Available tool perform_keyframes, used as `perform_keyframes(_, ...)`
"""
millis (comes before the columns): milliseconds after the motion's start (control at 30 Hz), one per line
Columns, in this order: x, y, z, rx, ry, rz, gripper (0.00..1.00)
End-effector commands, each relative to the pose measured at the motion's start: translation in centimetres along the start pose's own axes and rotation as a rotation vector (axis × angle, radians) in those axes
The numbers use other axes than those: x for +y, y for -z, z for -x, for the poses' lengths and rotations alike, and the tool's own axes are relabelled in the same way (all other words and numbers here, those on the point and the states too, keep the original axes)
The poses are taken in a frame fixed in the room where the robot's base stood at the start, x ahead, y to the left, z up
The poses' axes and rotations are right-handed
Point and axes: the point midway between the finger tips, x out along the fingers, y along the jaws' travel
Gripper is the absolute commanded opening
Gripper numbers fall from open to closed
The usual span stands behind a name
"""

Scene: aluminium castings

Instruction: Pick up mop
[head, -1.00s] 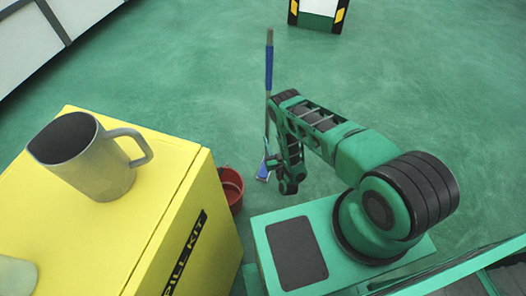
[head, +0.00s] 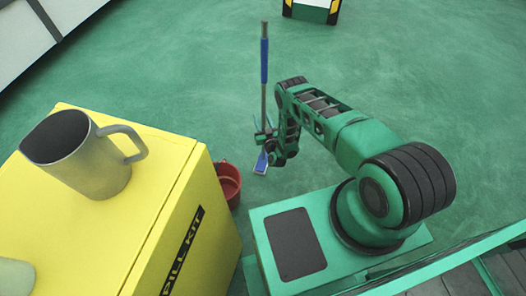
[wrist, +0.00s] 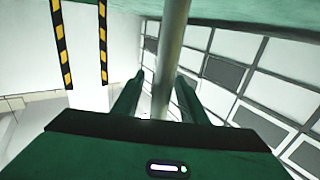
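The mop stands upright on the floor left of my arm in the head view. It has a blue grip (head: 264,60) near the top of a thin grey pole (wrist: 172,45) and a small blue and white head (head: 261,165) at the floor. My gripper (head: 263,134) is at the lower part of the pole, a little above the mop head. In the wrist view my gripper (wrist: 160,80) has its two fingers apart, with the pole running between them. A gap shows between the left finger and the pole. Contact on the right is unclear.
A yellow spill kit box (head: 185,235) stands at the left with a grey metal jug (head: 85,155) on top. A red bucket (head: 229,183) sits between the box and the mop. The green floor beyond is clear up to a black-and-yellow-edged stand (head: 312,10).

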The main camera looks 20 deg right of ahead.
Motion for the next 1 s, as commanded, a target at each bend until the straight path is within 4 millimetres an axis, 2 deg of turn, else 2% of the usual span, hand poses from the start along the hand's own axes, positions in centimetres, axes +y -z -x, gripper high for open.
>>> perform_keyframes(200,0.0,-0.02,-0.05,-0.001,0.0,0.0,0.39)
perform_keyframes(367,0.0,-0.02,-0.04,-0.001,0.0,0.0,0.01)
perform_keyframes(1000,0.04,-0.02,-0.06,0.0,0.0,0.0,0.0)
